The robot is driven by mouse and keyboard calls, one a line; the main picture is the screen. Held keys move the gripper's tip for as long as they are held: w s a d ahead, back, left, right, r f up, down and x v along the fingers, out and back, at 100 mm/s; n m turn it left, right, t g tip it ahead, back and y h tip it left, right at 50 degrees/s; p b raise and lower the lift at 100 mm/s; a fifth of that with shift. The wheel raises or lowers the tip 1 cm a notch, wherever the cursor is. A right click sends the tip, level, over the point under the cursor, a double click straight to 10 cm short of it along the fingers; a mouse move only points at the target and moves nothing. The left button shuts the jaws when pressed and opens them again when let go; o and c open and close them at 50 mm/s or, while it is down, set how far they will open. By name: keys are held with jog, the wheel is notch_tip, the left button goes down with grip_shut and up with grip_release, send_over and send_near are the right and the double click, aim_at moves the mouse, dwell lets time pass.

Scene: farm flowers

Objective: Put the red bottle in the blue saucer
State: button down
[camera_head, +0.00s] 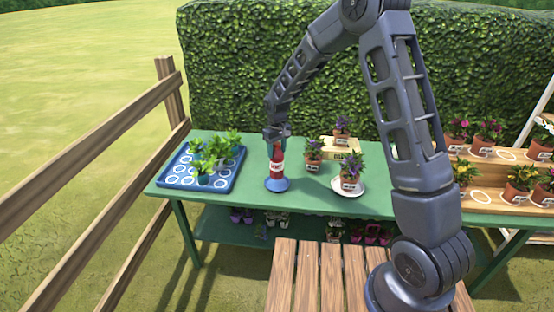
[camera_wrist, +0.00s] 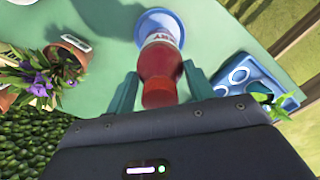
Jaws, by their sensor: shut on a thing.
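The red bottle (camera_head: 277,162) with a white label is upright at the blue saucer (camera_head: 277,185) on the green table. In the wrist view the bottle (camera_wrist: 160,68) shows from its cap end, with the blue saucer (camera_wrist: 158,17) around its far end. My gripper (camera_head: 276,135) is at the bottle's top, and in the wrist view its two fingers (camera_wrist: 160,92) are on either side of the neck, shut on it. The bottle's base is over the saucer; whether it touches the saucer I cannot tell.
A blue tray (camera_head: 208,186) with green seedlings stands to the left. Potted purple flowers stand right of the bottle, one on a white saucer (camera_head: 362,191), one on a yellowish box (camera_head: 328,147). A hedge (camera_head: 230,80) rises behind the green table (camera_head: 330,206).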

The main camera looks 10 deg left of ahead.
aim_at(277, 158)
jog(key=shift+f, duration=2.4)
jog(key=c, duration=0.6)
grip_release()
jog(key=shift+o, duration=0.2)
notch_tip(277, 158, up, 12)
jog(key=shift+d+r, duration=0.1)
jog(key=shift+r, duration=0.05)
